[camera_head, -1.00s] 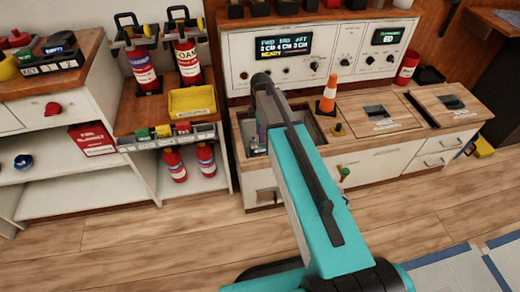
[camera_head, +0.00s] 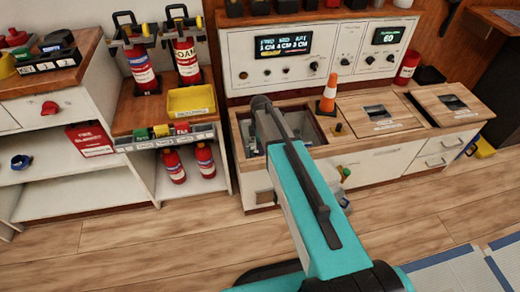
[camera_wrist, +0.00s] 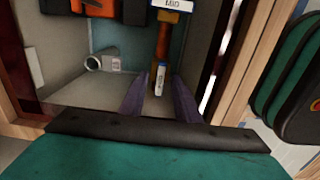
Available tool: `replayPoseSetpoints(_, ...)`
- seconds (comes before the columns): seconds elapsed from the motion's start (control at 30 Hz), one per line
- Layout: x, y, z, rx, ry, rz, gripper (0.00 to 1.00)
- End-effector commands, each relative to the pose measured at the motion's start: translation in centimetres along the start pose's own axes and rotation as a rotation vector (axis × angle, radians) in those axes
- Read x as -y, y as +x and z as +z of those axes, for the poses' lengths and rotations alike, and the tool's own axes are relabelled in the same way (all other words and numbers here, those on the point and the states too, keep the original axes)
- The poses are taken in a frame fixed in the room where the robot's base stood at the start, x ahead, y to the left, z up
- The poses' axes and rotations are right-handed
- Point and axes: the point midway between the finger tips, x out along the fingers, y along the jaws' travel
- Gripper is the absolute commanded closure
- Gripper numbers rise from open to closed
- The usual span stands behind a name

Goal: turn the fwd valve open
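No valve labelled FWD can be made out in either view. In the wrist view my gripper (camera_wrist: 158,84) is open, its two dark fingers pointing into a recessed compartment. A brown-handled fitting (camera_wrist: 165,50) with a white tag stands straight ahead between the fingers, apart from them. A grey pipe end (camera_wrist: 95,63) lies to its left. In the head view my arm reaches over the open bay (camera_head: 303,128) of the low cabinet and hides most of the gripper. A small brass tap with a green part (camera_head: 344,172) sits on the cabinet front.
The panel display (camera_head: 284,46) shows FWD, MID and AFT readings in CM. An orange cone (camera_head: 328,94) stands beside the bay's right edge. In the wrist view, compartment walls stand close on both sides, and an orange-and-black thing (camera_wrist: 98,7) is at the top.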

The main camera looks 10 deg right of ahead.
Motion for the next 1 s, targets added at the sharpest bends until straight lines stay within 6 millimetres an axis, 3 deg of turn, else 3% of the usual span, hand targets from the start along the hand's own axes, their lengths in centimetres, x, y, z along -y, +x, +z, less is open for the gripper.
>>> replayPoseSetpoints(0.13, 0.00, -0.02, -0.03, 0.000, 0.000, 0.000, 0.72)
replayPoseSetpoints(0.3, 0.01, -0.04, -0.06, 0.000, -0.001, 0.000, 1.00)
replayPoseSetpoints(0.67, 0.01, -0.11, -0.10, 0.000, 0.018, -0.001, 1.00)
replayPoseSetpoints(1.0, 0.02, -0.32, -0.19, 0.000, 0.161, -0.002, 1.00)
